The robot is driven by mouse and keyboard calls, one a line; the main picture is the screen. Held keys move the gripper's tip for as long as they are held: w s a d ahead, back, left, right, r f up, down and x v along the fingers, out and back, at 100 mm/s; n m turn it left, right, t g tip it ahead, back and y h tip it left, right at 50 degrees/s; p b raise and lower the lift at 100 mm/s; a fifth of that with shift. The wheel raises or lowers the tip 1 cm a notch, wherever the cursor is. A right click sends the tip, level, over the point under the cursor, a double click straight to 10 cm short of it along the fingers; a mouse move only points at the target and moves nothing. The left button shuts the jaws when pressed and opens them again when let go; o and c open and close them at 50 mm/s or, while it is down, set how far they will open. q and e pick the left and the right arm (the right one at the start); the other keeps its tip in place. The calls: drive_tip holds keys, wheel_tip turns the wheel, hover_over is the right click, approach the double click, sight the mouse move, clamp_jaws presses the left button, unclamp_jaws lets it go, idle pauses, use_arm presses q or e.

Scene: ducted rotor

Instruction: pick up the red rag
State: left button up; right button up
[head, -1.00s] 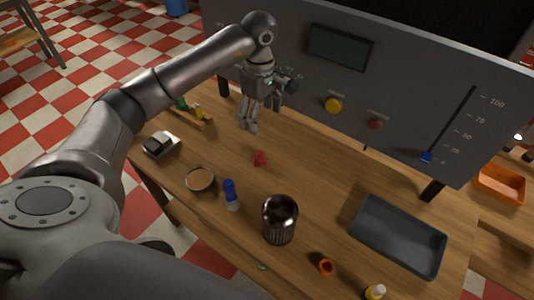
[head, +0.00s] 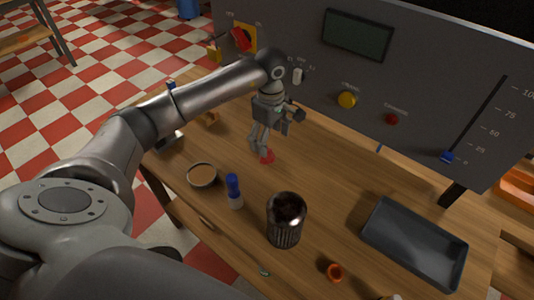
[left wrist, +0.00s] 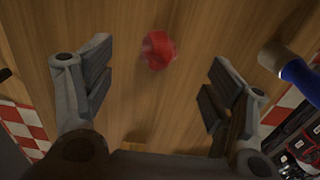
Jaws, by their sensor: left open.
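The red rag (head: 267,157) is a small crumpled piece on the wooden table, in front of the grey panel. In the left wrist view the rag (left wrist: 158,50) lies on bare wood, a little beyond the fingertips and roughly midway between them. My left gripper (head: 259,146) is above the rag, pointing down, and partly covers it in the head view. In the left wrist view its two fingers (left wrist: 158,85) are wide apart with nothing between them. My right gripper is in neither view.
A blue-capped bottle (head: 234,190), a round dish (head: 202,175) and a dark metal can (head: 285,222) stand nearer the front edge. The control panel (head: 330,75) rises behind the gripper.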

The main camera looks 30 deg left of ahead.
use_arm(q)
drive_tip(key=shift+f, duration=0.4)
drive_tip(key=f+p, duration=0.1)
drive_tip(key=f, duration=0.1)
drive_tip(key=a+f+p, duration=0.1)
drive_tip(key=f, duration=0.1)
drive_tip(key=shift+f, duration=0.4)
drive_tip(key=shift+w+f, duration=0.1)
drive_tip(key=shift+f, duration=0.2)
drive_tip(key=c, duration=1.2)
drive_tip(key=shift+o, duration=0.2)
drive_tip(key=shift+r, duration=0.15)
